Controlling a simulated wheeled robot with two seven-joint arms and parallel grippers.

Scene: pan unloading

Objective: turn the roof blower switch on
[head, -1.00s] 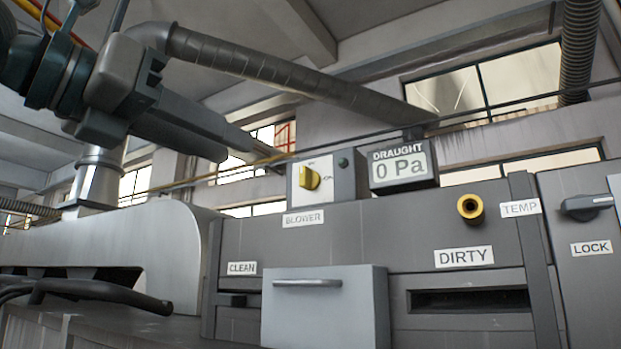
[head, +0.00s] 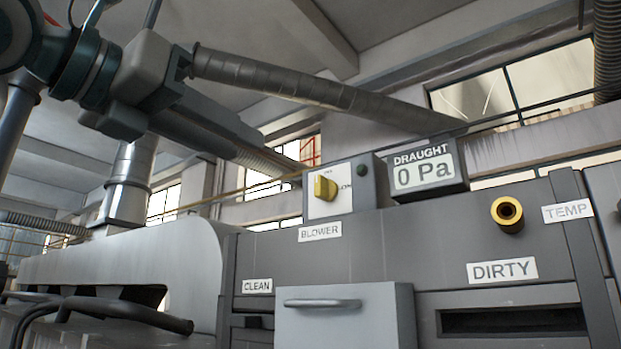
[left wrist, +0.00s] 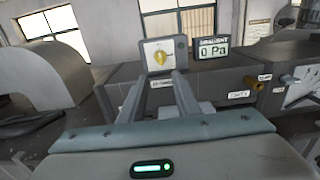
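The roof blower switch is a yellow knob (head: 325,188) on a white panel of a grey box, above the BLOWER label (head: 320,231). The knob stands roughly upright, towards the mark at the top; an ON mark is at its right. A small dark green lamp (head: 361,170) is beside it. My left gripper (head: 285,168) reaches in from the upper left, its tips short of the knob in the picture. In the left wrist view its two fingers (left wrist: 158,76) are apart and empty, with the knob (left wrist: 160,57) beyond them. My right gripper is not in view.
A DRAUGHT display (head: 423,172) reading 0 Pa stands right of the switch box. A grey drawer with a handle (head: 322,303) juts out below. A thick duct (head: 320,92) runs overhead behind my arm.

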